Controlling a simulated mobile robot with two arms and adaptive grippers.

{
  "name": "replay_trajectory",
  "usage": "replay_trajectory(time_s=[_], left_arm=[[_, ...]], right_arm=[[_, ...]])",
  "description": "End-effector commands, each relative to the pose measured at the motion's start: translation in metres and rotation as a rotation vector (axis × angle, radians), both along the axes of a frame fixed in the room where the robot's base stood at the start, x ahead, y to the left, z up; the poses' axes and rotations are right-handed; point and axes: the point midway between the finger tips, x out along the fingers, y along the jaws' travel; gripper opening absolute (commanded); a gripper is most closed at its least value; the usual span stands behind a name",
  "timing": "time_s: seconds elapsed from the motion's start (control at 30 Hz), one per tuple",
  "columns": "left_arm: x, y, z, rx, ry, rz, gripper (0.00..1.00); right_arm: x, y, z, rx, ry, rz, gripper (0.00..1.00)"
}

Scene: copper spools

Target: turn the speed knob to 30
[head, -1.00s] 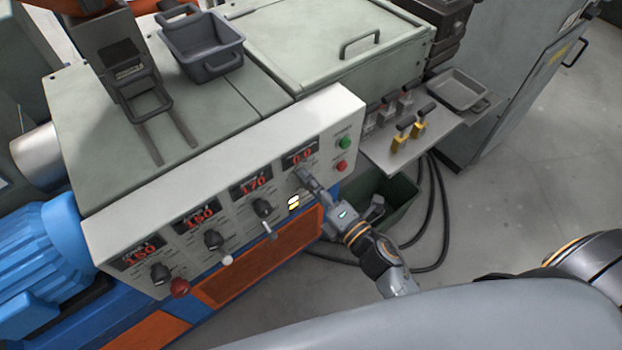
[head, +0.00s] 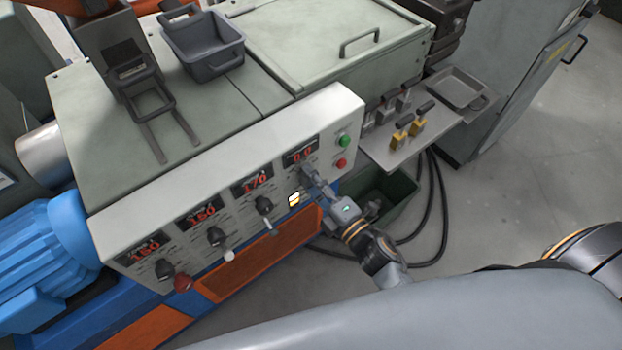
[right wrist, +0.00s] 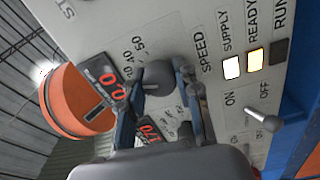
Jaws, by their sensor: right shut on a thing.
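The dark round speed knob (right wrist: 156,75) shows in the right wrist view, beside the word SPEED and scale numbers including 40 and 50. My right gripper (right wrist: 159,92) is shut on it, one finger on each side. In the head view my right gripper (head: 307,172) reaches the right part of the white control panel (head: 225,160) and hides the knob. The red display (head: 301,154) above it reads 0.0. The knob's pointer is not clear. My left gripper is out of view.
Other knobs (head: 263,203) and red displays line the panel to the left. A green button (head: 345,140) and a red button (head: 341,162) are at right. A toggle switch (right wrist: 263,121) and lit SUPPLY and READY lamps (right wrist: 232,67) are near the gripper.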

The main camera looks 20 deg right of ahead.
Motion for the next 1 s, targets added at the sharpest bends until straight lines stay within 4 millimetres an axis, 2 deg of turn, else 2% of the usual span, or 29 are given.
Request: replay_trajectory(time_s=[0.13, 0.17, 0.27, 0.67, 0.77, 1.0], left_arm=[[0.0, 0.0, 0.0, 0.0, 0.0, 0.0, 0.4], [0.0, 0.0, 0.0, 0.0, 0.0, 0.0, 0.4], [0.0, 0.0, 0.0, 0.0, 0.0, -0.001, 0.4], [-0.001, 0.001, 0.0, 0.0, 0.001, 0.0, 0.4], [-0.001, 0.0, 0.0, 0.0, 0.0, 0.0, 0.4], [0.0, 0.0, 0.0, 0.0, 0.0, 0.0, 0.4]], right_arm=[[0.0, 0.0, 0.0, -0.001, 0.0, 0.0, 0.01], [0.0, 0.0, 0.0, -0.001, 0.0, 0.0, 0.35], [0.0, 0.0, 0.0, -0.002, -0.001, 0.0, 0.55], [-0.006, -0.002, -0.001, -0.001, 0.001, -0.001, 0.56], [-0.019, -0.007, -0.002, -0.002, 0.003, -0.001, 0.56], [-0.068, -0.025, -0.004, -0.002, 0.005, -0.002, 0.56]])
